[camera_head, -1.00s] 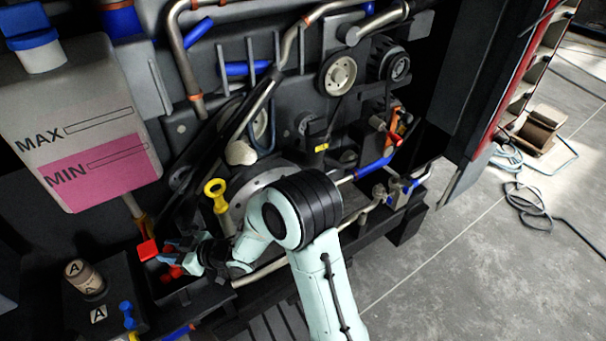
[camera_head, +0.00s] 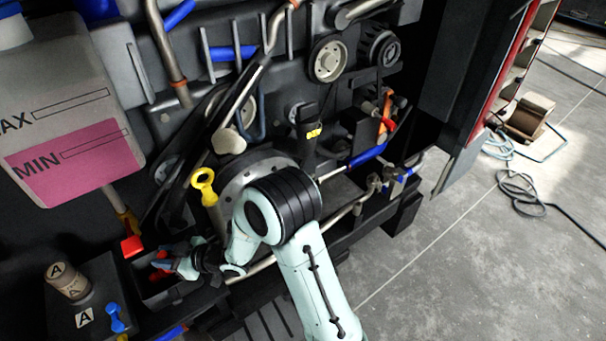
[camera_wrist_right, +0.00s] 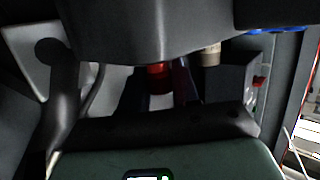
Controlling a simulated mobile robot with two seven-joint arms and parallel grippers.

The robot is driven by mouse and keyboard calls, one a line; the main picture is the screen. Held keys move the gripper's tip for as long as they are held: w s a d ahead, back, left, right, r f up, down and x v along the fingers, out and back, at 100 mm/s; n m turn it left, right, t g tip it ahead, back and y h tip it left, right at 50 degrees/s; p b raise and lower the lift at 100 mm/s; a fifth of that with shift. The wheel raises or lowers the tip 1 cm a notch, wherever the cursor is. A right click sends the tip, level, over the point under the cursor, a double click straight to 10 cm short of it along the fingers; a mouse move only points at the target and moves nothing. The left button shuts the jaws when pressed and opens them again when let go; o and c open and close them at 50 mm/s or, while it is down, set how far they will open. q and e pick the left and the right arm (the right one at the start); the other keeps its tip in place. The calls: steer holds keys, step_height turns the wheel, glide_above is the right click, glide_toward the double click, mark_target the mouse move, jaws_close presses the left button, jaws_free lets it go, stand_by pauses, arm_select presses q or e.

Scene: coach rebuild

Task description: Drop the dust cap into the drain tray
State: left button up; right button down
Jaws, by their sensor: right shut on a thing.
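My right gripper (camera_head: 172,265) reaches in from the right and is shut, its tips over the dark open-topped drain tray (camera_head: 178,293). A small red thing, which I take to be the dust cap (camera_head: 159,262), shows at its fingertips, partly hidden by the fingers. I cannot tell whether it touches the tray. A red cylinder (camera_wrist_right: 158,78) shows in the right wrist view, largely hidden behind a dark part. Another red piece (camera_head: 132,246) sits at the tray's back left corner. My left gripper is not in view.
A tan cylinder marked A (camera_head: 68,281) stands on a dark block left of the tray, with a blue peg (camera_head: 115,318) nearby. A yellow ring-topped piece (camera_head: 204,187) rises behind my arm. The coolant tank (camera_head: 65,120) hangs at upper left, pulleys and pipes behind.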

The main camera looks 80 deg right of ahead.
steer(key=c, duration=0.8)
jaws_free()
steer(key=shift+o, duration=0.2)
arm_select(q)
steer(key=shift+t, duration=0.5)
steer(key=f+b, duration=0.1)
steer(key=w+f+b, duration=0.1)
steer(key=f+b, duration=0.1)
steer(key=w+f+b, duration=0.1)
steer(key=b, duration=0.1)
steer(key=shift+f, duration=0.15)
arm_select(e)
steer(key=v, duration=1.3)
steer(key=shift+s, duration=0.15)
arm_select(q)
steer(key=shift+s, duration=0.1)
